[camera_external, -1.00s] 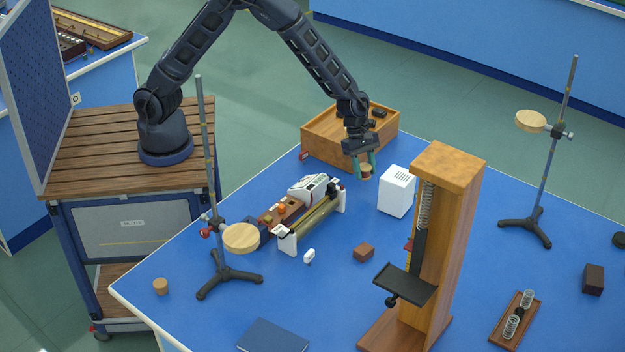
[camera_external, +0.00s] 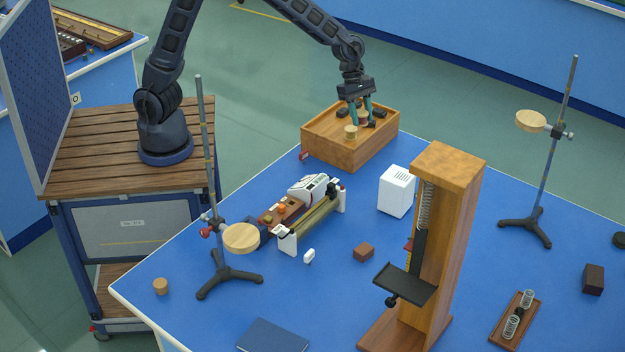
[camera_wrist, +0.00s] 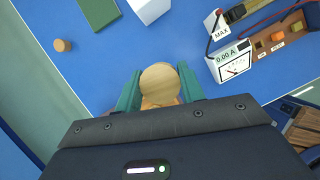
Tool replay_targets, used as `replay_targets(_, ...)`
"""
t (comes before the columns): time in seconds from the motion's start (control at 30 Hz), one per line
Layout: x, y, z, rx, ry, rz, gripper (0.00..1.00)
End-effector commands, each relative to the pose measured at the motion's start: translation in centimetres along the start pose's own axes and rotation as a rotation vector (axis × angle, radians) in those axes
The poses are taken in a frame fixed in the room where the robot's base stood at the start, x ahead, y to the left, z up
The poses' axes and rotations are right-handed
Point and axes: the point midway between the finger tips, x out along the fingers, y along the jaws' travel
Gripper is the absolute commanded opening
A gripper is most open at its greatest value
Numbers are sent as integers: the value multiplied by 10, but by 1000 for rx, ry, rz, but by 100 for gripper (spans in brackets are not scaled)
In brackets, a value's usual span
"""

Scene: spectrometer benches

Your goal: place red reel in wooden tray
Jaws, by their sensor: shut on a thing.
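The wooden tray (camera_external: 338,150) stands at the back corner of the blue bench in the external view. My gripper (camera_external: 362,116) is over its opening, fingers pointing down, shut on the red reel (camera_external: 363,119). Only a little of the reel shows between the fingers, and I cannot tell whether it touches the tray floor. In the wrist view, the reel's round pale wooden end (camera_wrist: 160,84) sits between the two green fingers of my gripper (camera_wrist: 160,90).
A pale wooden cylinder (camera_external: 350,131) and dark pieces (camera_external: 380,113) are in the tray, close to my gripper. A white box (camera_external: 397,191), a meter (camera_external: 313,187) and a tall wooden stand (camera_external: 450,230) are on the bench in front.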

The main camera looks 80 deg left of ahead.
Motion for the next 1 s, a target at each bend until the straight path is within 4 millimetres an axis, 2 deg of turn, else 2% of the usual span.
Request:
replay_targets(0.03,-14,6,-14,-18,-5,7,17)
replay_targets(0.3,-76,20,-83,-86,-7,34,17)
replay_targets(0.5,-113,21,-130,-128,-3,54,17)
replay_targets(0.6,-127,20,-146,-143,-1,63,17)
replay_targets(0.73,-137,18,-159,-155,1,71,17)
replay_targets(0.83,-138,17,-165,-159,3,72,17)
replay_targets(1.0,-115,16,-176,-163,6,69,17)
